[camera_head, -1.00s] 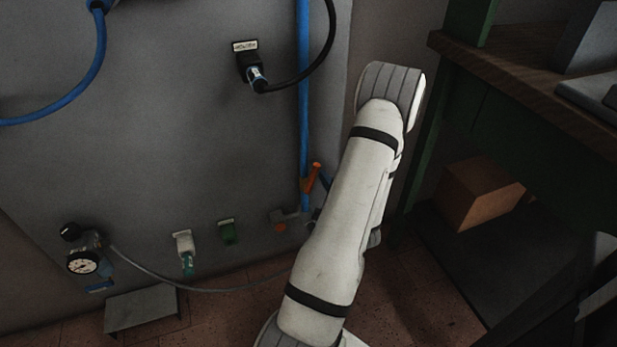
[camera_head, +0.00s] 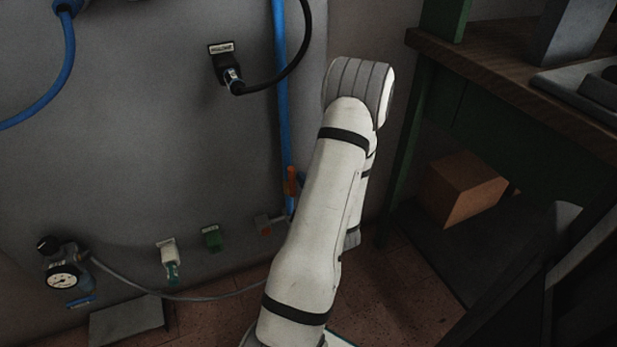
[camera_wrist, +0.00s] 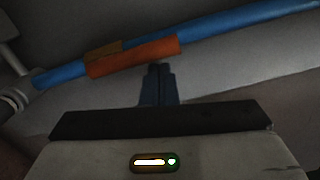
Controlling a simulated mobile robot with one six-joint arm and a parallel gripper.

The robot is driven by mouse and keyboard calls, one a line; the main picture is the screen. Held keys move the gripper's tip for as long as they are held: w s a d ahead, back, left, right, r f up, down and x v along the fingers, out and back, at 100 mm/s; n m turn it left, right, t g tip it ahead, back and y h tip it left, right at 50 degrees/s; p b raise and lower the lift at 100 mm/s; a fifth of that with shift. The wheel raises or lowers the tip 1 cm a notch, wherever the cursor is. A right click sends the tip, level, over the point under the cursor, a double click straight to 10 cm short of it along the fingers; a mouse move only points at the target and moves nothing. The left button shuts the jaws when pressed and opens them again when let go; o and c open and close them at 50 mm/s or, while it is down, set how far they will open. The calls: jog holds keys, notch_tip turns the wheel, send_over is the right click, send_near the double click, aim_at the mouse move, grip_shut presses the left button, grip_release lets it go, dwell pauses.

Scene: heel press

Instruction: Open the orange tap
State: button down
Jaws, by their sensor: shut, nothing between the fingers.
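The orange tap handle (camera_head: 292,181) shows in the head view low on the blue pipe (camera_head: 281,90), just left of my arm. In the wrist view the orange handle (camera_wrist: 134,57) lies roughly along the blue pipe (camera_wrist: 220,24). My gripper (camera_wrist: 158,72) is shut and empty, its dark fingertips at the near edge of the handle, right of its middle. I cannot tell whether they touch it. In the head view my arm hides the gripper.
A pressure gauge (camera_head: 62,277), a white plug (camera_head: 169,255) and a green socket (camera_head: 211,238) sit low on the grey panel. A black cable (camera_head: 290,66) hangs above. A workbench (camera_head: 520,87) stands at the right, with a cardboard box (camera_head: 462,188) under it.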

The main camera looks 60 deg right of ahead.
jog(key=s+a+p, duration=0.1)
jog(key=s+a, duration=0.1)
jog(key=s, duration=0.9)
jog(key=shift+s+a, duration=0.2)
dwell(0.4)
